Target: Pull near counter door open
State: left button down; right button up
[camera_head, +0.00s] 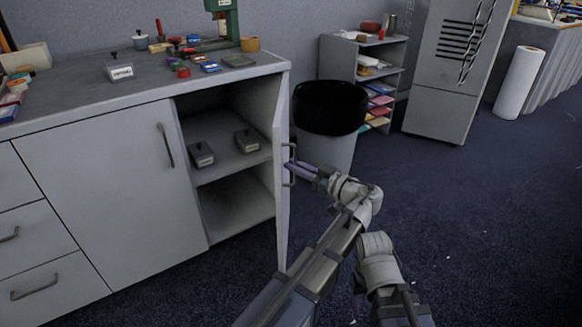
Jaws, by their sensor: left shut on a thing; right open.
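The near counter door (281,190) is a light grey panel hinged at the cabinet's right end. It stands swung out, almost edge-on to me, with the compartment beside it exposed. Its dark bar handle (291,150) is on the outer, right-hand face. My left gripper (296,168) reaches in from the right and is shut on the handle, partly covering it. Part of my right arm shows at bottom centre-right, but I cannot make out its fingers.
Two small dark boxes (202,155) (246,140) sit on the cabinet's inner shelf (225,165). The left door (110,190) and drawers (35,285) are shut. A black-rimmed bin (328,145) stands close behind the open door. Blue carpet (480,220) is clear at right.

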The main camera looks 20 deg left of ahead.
pick_arm(q)
jog(key=shift+w, duration=0.15)
jog(key=c, duration=1.2)
grip_release()
